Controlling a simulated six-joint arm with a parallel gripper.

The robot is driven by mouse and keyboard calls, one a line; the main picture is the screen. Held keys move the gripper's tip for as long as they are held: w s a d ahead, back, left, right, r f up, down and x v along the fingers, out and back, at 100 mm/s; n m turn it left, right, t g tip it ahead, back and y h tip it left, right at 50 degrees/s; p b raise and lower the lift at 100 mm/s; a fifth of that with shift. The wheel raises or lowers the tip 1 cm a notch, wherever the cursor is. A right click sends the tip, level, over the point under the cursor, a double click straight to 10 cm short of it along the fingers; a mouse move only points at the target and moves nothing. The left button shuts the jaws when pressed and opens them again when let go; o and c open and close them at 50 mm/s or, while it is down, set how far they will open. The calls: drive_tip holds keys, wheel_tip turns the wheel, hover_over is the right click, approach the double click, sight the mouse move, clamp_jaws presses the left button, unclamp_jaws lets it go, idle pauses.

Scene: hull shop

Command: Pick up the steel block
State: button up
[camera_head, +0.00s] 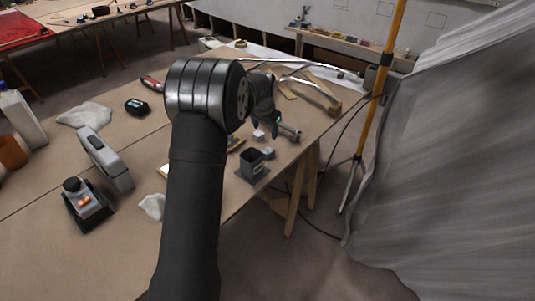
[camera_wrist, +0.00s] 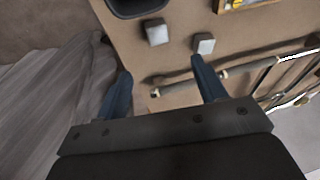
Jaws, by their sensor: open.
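Two small blocks lie on the brown workbench: a grey one (camera_head: 268,153) beside a dark cup, and a paler one (camera_head: 258,135) farther back. In the wrist view, the grey block (camera_wrist: 156,32) is by the cup and the paler block (camera_wrist: 203,43) is right of it. I cannot tell for sure which is steel. My gripper (camera_wrist: 161,68) is open, its blue fingers apart with nothing between them. Both blocks lie beyond the fingertips, the paler one just past the right fingertip. In the head view, my arm partly hides the gripper (camera_head: 269,120).
The dark square cup (camera_head: 252,166) stands near the bench's right edge. A rod-shaped tool (camera_head: 287,129) lies close to my gripper; it crosses the wrist view (camera_wrist: 240,69). Plastic sheeting (camera_head: 450,170) and a yellow pole (camera_head: 381,90) stand off the bench's right side.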

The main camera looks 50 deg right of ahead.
hover_over(268, 151)
drive_tip(key=a, duration=0.2)
drive_tip(key=x, duration=0.5)
drive_tip(key=s+a+x, duration=0.1)
drive_tip(key=x, duration=0.1)
drive_tip(key=shift+s+f, duration=0.1)
drive_tip(key=shift+f, duration=0.45)
drive_tip(key=shift+s+x, duration=0.2)
drive_tip(key=shift+x, duration=1.1)
drive_tip(key=shift+s+x, duration=0.2)
drive_tip(key=shift+x, duration=1.1)
drive_tip(key=c, duration=1.3)
